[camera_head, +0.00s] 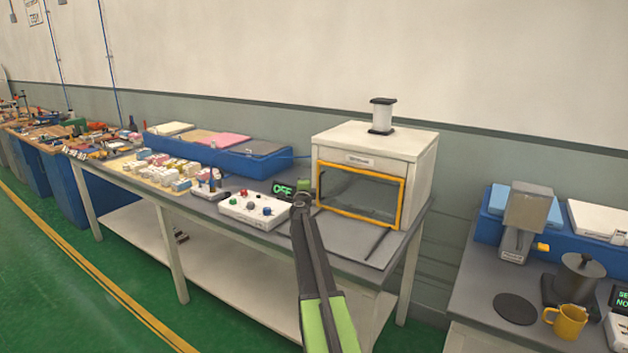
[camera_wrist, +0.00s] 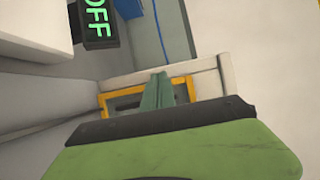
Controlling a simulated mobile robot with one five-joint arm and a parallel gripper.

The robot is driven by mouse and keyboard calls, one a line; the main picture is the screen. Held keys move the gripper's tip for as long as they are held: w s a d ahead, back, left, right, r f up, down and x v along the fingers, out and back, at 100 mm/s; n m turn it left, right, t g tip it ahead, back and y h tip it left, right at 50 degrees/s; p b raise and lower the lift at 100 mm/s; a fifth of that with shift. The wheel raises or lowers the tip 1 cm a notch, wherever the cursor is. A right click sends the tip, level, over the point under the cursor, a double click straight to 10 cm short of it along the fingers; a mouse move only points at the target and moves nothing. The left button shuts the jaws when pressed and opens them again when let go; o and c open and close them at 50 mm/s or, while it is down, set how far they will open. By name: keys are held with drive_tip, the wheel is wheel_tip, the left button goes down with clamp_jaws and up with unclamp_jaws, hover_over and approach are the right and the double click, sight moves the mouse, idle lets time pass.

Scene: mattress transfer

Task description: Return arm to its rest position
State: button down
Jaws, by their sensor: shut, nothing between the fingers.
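My arm reaches out from the bottom of the head view over the grey table (camera_head: 345,237). My gripper (camera_head: 303,186) is at its far end, in front of the left edge of the white box-shaped machine (camera_head: 372,142) with an orange-framed window. In the wrist view my gripper (camera_wrist: 159,80) is shut, with its greenish fingers together and nothing between them. The orange frame (camera_wrist: 180,82) shows behind the fingers. Whether the fingers touch the machine I cannot tell.
A white control box (camera_head: 252,211) with coloured knobs stands left of my arm. A display reading OFF (camera_head: 282,188) is beside my gripper and shows in the wrist view (camera_wrist: 98,22). A blue tray (camera_head: 215,154) is behind. A yellow mug (camera_head: 567,321) stands on the right table.

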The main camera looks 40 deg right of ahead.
drive_tip(key=s+a, duration=0.2)
drive_tip(key=a, duration=0.5)
drive_tip(key=shift+f, duration=0.2)
